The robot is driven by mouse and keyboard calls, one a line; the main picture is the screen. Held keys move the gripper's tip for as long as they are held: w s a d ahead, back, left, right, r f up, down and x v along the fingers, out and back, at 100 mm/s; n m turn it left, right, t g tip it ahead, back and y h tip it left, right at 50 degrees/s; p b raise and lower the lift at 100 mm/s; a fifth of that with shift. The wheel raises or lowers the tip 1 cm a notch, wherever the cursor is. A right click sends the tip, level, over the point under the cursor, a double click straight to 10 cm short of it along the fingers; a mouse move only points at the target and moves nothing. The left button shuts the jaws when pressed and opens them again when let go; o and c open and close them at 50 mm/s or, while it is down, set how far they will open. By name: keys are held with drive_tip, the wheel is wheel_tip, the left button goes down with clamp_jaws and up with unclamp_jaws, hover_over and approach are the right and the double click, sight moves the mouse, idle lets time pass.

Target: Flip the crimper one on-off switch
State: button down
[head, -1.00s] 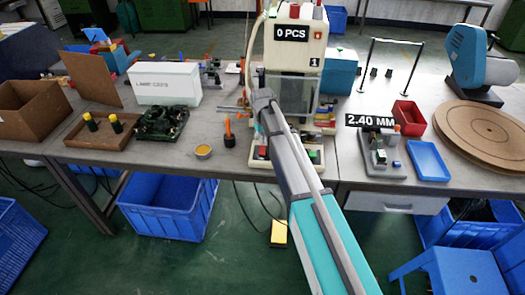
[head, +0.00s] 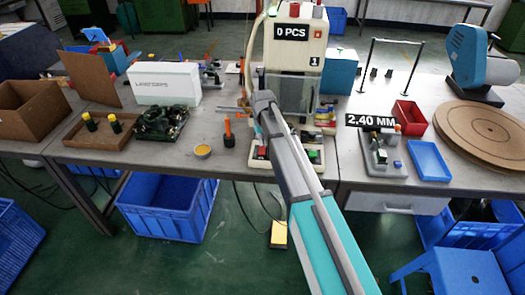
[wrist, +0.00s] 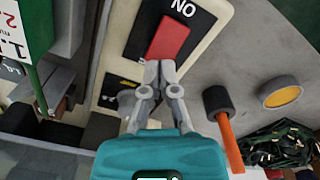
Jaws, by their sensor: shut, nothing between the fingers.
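Crimper one (head: 294,57) is the cream machine at the middle of the bench, with a "0 PCS" display and a "1" badge. In the wrist view, its red rocker switch (wrist: 168,38) sits on a black plate marked "ON". My gripper (wrist: 160,65) is shut and empty, its fingertips at the lower edge of the red rocker. I cannot tell whether they touch it or how the rocker is tilted. In the head view, my arm hides part of the machine's front and base.
A small device (head: 381,155) and a blue tray (head: 429,161) are on the right.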

drive_tip(key=shift+f+b, duration=0.8)
idle(0.7)
drive_tip(key=shift+r, duration=0.15)
drive_tip(key=shift+r+p, duration=3.4)
drive_tip(key=shift+p, duration=0.15)
drive_tip(key=s+d+r+m+p, duration=0.1)
drive_tip(key=s+d+m, duration=0.4)
drive_tip(key=s+d, duration=1.8)
drive_tip(key=s, duration=0.3)
drive_tip(key=shift+d+m, duration=0.15)
drive_tip(key=shift+m, duration=0.15)
